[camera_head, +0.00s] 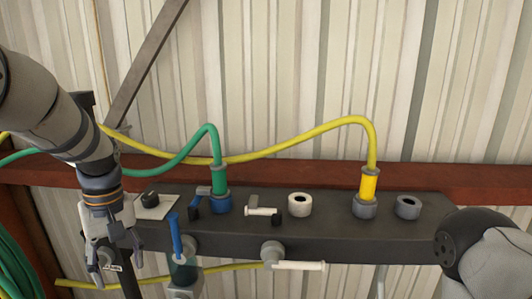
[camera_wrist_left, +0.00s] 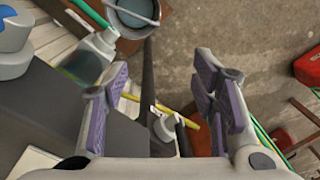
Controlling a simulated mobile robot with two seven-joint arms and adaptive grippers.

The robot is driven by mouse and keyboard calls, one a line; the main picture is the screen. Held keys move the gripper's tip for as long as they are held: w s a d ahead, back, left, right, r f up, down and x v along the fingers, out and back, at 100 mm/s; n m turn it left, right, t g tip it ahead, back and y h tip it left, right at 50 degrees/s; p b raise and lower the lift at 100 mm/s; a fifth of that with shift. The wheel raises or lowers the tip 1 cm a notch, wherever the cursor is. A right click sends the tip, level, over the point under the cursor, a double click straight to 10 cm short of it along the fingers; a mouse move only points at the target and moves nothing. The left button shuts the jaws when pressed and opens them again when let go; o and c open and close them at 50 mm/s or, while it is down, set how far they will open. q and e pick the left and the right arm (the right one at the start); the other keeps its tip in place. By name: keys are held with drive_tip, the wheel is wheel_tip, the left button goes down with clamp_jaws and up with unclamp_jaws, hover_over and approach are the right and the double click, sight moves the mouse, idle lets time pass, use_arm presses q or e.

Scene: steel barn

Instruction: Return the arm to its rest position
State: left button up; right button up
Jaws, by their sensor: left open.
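My left arm (camera_head: 60,115) comes in from the left, bent downward. My left gripper (camera_head: 117,264) points down at the left end of the dark panel (camera_head: 330,238). Its fingers are spread, with nothing held between them. In the left wrist view the purple-padded fingers (camera_wrist_left: 163,72) are apart, with the floor, a thin dark post and part of a yellow hose visible between and beyond them. My right arm (camera_head: 490,255) shows only in part at the lower right; its gripper is out of view.
A green hose (camera_head: 180,165) ends in a blue-ringed socket (camera_head: 218,202). A yellow hose (camera_head: 300,142) ends in a grey socket (camera_head: 365,207). A white ring (camera_head: 299,204) and another grey socket (camera_head: 407,207) have no hose. A blue lever (camera_head: 176,236) stands just right of my left gripper.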

use_arm(q)
drive_tip(key=s+d+f+m, duration=0.1)
drive_tip(key=s+f+m, duration=0.1)
drive_tip(key=s+f, duration=0.7)
drive_tip(key=s+f+m, duration=0.2)
drive_tip(key=s+f, duration=0.4)
drive_tip(key=f, duration=0.5)
drive_tip(key=s+d+f+m, duration=0.2)
drive_tip(key=s, duration=0.8)
drive_tip(key=s+d+f+m, duration=0.2)
drive_tip(key=s+d, duration=0.1)
drive_tip(key=s, duration=0.8)
drive_tip(key=shift+s+f+g+h, duration=0.2)
drive_tip(key=shift+f+g+h, duration=0.1)
drive_tip(key=shift+g, duration=0.1)
drive_tip(key=shift+d, duration=0.1)
